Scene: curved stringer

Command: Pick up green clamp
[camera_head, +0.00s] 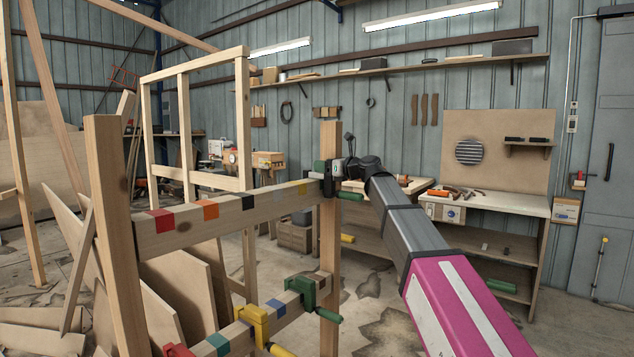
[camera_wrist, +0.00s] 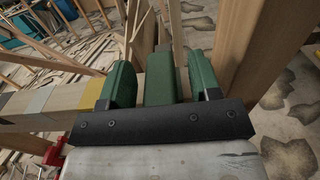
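A green clamp (camera_head: 350,196) is at the right end of the upper wooden beam (camera_head: 230,214), by an upright post; mostly its handle shows in the head view. My gripper (camera_head: 328,171) is at this end of the beam and hides much of the clamp. In the wrist view, a green block (camera_wrist: 161,80), which looks like the clamp's body, stands between the two green-faced fingers of my gripper (camera_wrist: 160,72). Narrow gaps show on both sides of it, so the fingers look open around it. Another green clamp (camera_head: 301,290) sits on the lower beam.
A yellow clamp (camera_head: 252,326) and a red clamp (camera_head: 178,350) are on the lower beam. Wooden posts (camera_head: 117,240) and leaning boards stand at the left. A workbench (camera_head: 490,205) is behind at the right. The wrist view shows a post (camera_wrist: 250,60) close at the right.

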